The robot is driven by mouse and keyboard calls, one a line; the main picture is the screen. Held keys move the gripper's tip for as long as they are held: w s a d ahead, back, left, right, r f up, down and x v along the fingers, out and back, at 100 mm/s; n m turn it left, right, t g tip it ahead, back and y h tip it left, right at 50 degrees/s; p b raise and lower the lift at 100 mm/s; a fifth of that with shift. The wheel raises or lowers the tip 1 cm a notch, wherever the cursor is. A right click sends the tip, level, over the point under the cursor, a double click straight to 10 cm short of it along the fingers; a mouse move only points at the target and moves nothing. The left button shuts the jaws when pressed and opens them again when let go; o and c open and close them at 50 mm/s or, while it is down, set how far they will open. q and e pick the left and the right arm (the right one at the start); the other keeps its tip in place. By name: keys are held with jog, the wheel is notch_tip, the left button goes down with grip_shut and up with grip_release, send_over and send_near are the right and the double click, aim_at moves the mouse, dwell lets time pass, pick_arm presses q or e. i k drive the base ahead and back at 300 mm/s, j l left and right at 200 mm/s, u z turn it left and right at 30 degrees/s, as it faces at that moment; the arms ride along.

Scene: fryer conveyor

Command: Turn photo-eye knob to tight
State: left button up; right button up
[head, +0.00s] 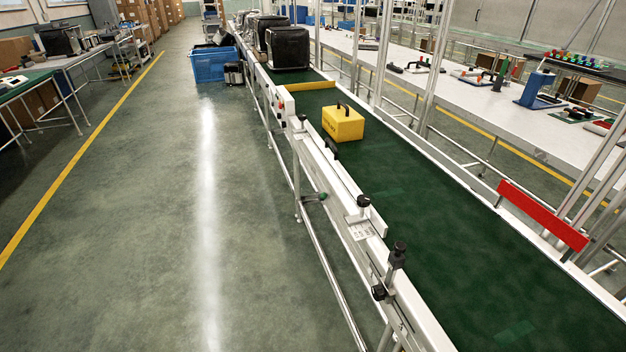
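Several black knobs sit on the near-side rail of the green conveyor in the head view. One black knob (363,201) stands on top of the rail above a small pale marked plate (361,230). Nearer to me, a black post-like clamp with a knob on top (398,249) rises from the rail, and another black knob (379,292) sticks out from the rail's side below it. Which of these is the photo-eye knob, and its setting, I cannot tell; the plate's markings are too small to read. Neither of my grippers is in view.
A yellow box with a dark handle (343,123) sits on the conveyor belt (440,220). A green-ended lever (322,197) juts from the rail's left side. A red plate (541,215) is on the far rail. A blue crate (212,65) stands on the floor. The floor left of the conveyor is clear.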

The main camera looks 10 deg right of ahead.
aim_at(378, 291)
jog(key=z, duration=1)
